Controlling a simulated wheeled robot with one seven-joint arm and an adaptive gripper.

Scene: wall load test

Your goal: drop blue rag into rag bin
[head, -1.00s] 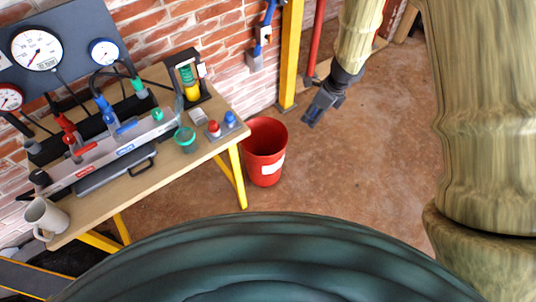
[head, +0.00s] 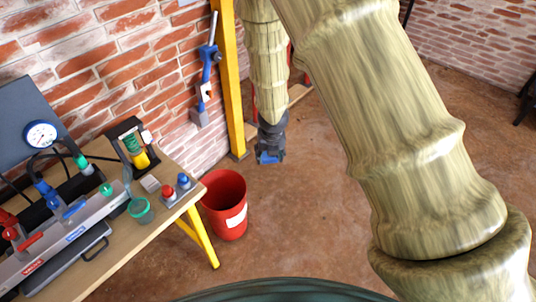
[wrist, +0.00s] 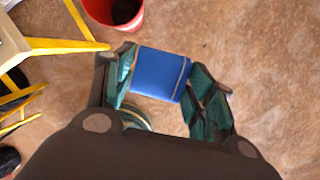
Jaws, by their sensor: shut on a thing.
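The blue rag (wrist: 158,73) is a flat blue block with a pale band, held between the two fingers of my gripper (wrist: 160,85) in the wrist view. In the head view my gripper (head: 270,157) hangs down above the floor, with a bit of blue at its tips. The rag bin (head: 227,209) is a red bucket with a white label, standing on the floor beside the bench. My gripper is to the right of the bin and farther back, apart from it. The bin (wrist: 112,12) also shows at the top of the wrist view, beyond the rag; its inside looks dark.
A wooden bench (head: 140,240) with yellow legs stands left of the bin, carrying gauges, valves and a green cup (head: 140,209). A yellow post (head: 230,85) rises by the brick wall behind the bin. The brown floor on the right is open.

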